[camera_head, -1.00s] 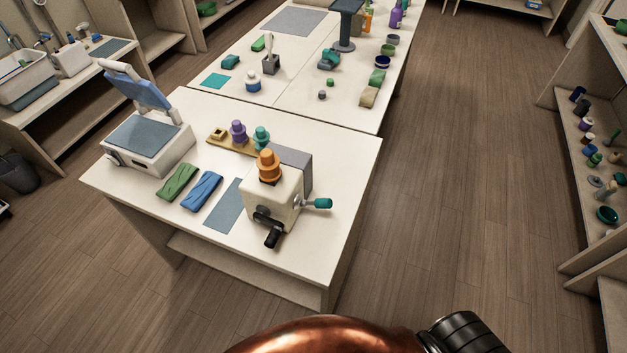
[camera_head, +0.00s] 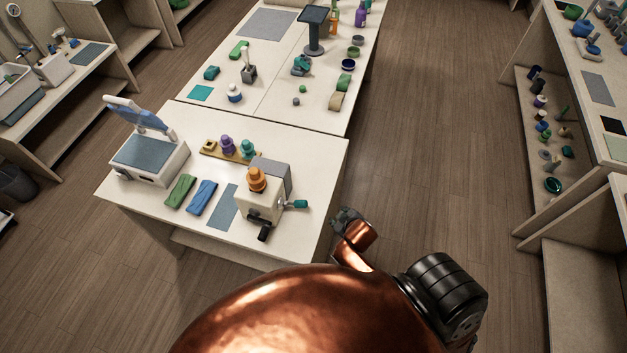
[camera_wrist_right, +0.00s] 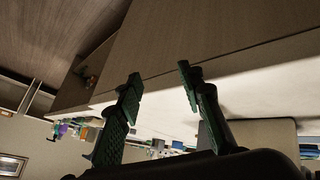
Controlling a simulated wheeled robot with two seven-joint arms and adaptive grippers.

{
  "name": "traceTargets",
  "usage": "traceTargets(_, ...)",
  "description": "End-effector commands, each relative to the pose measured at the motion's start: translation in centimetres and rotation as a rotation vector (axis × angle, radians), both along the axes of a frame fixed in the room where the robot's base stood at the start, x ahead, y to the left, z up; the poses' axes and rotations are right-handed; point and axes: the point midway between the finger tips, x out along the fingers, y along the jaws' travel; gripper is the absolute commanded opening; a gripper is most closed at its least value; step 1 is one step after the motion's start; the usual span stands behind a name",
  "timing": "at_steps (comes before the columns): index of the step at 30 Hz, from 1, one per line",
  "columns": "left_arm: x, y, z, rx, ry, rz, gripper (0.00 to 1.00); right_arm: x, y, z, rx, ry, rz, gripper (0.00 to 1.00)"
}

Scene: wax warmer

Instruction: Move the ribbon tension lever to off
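A cream machine (camera_head: 258,208) with an orange spool (camera_head: 257,180) on top stands at the right front of the near white table. A lever with a teal handle (camera_head: 295,204) sticks out of its right side. A black crank-like handle (camera_head: 262,228) is on its front. No label shows which is the ribbon tension lever. My right gripper (camera_head: 346,217) is just right of the table edge, apart from the machine and right of the teal handle. In the right wrist view its two fingers (camera_wrist_right: 160,78) are spread with nothing between them. My left gripper is not in view.
The near table (camera_head: 318,160) also holds a blue-topped press (camera_head: 148,155), green and blue folded cloths (camera_head: 202,196), a grey mat (camera_head: 223,207) and a board with purple and teal spools (camera_head: 228,149). Shelves (camera_head: 525,165) stand far right. The floor between is clear.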

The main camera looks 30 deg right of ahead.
Motion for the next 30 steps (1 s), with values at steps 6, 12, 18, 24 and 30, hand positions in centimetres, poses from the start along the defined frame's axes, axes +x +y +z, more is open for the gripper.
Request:
traceTargets(6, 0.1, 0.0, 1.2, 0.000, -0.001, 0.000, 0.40, 9.8, 1.9, 13.2, -0.221, -0.333, 0.228, 0.35)
traceTargets(12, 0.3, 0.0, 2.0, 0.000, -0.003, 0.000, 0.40, 16.0, 8.9, 26.1, -0.464, -0.682, 0.545, 0.35)
traceTargets(18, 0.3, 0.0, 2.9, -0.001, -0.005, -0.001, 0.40, 15.9, 20.6, 36.7, -0.748, -1.021, 1.004, 0.35)
traceTargets(24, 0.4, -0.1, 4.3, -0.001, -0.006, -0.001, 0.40, 8.0, 31.8, 36.4, -1.141, -1.222, 1.770, 0.35)
traceTargets(30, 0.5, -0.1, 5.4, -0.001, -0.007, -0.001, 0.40, 2.8, 25.6, 25.7, -1.476, -0.883, 2.600, 0.35)
